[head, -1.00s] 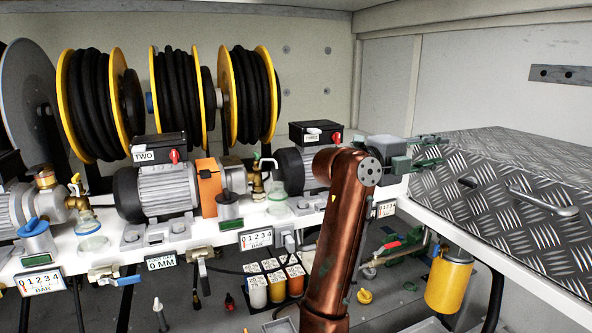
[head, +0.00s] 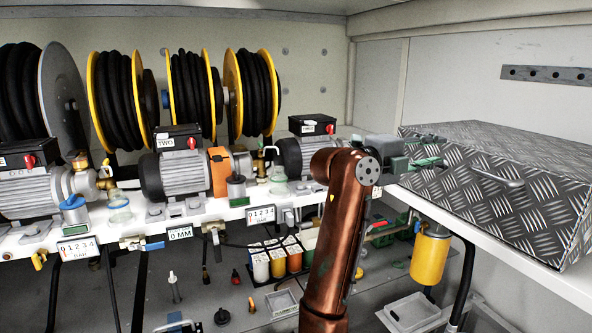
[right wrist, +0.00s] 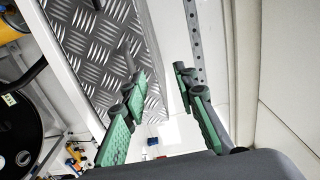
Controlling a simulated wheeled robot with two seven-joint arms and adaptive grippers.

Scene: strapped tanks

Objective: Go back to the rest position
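My right gripper (head: 425,163) is at the end of my copper-coloured right arm, which rises from the bottom middle of the head view. It is in front of the left end of the tread-plate box in the picture; I cannot tell the gap between them. In the right wrist view my right gripper (right wrist: 158,78) has its two green-padded fingers spread wide apart, with nothing between them. My left gripper and arm do not show in either view.
The tread-plate box (head: 500,170) stands on the white shelf at right. A motor (head: 185,172) and other pumps line the white bench, with hose reels (head: 195,95) behind. A yellow canister (head: 430,258) hangs below the shelf. Small bottles (head: 277,262) stand on the lower deck.

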